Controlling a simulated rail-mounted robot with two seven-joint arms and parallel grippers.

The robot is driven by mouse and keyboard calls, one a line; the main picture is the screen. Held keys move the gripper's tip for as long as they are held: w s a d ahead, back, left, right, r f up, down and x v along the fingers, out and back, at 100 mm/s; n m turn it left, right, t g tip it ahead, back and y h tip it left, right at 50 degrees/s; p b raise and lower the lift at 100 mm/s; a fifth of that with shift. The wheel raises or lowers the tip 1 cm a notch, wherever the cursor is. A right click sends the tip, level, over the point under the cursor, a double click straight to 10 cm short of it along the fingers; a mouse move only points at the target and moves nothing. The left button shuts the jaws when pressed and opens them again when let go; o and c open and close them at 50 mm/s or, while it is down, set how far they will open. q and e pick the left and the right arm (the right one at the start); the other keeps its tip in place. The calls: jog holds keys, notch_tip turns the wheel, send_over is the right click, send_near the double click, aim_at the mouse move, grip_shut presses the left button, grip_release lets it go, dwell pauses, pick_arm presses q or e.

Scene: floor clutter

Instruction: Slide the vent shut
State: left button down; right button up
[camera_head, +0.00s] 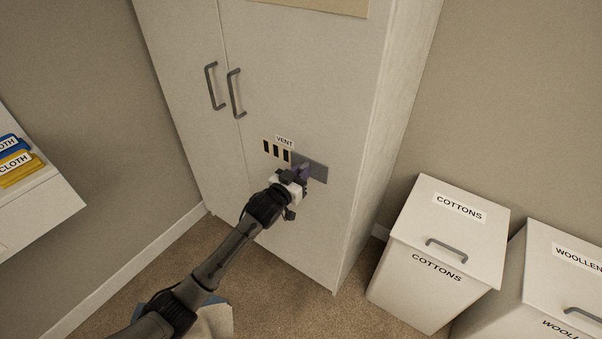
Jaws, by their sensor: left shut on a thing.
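The vent is low on the front of a tall white cabinet (300,70), under a small label reading VENT (284,141). Several dark upright slots (276,151) show uncovered on its left side. A grey sliding plate (318,172) sits to the right of the slots. My left gripper (302,174) reaches in from the lower left and is shut on a small purplish knob (305,170) at the plate's left part. The gripper hides part of the knob and plate. My right gripper is not in view.
Two grey door handles (235,93) are above left of the vent. White bins labelled COTTONS (418,290) and WOOLLEN (500,300) stand at right. A white shelf (45,215) with folded cloths is at left. Carpet (285,270) lies below the cabinet.

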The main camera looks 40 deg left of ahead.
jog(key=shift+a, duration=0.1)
pick_arm(q)
jog(key=a+p, duration=0.1)
jog(key=a, duration=0.7)
jog(key=s+a+p, duration=0.1)
jog(key=a, duration=0.4)
jog(key=shift+a+p, duration=0.1)
jog(key=shift+p, duration=0.2)
jog(key=shift+f, duration=0.1)
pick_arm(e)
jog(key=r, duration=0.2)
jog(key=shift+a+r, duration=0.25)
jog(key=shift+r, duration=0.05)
pick_arm(q)
jog(key=c, duration=1.5)
grip_release()
jog(key=o, duration=0.4)
jog(key=shift+a, duration=0.2)
jog(key=shift+d, duration=0.1)
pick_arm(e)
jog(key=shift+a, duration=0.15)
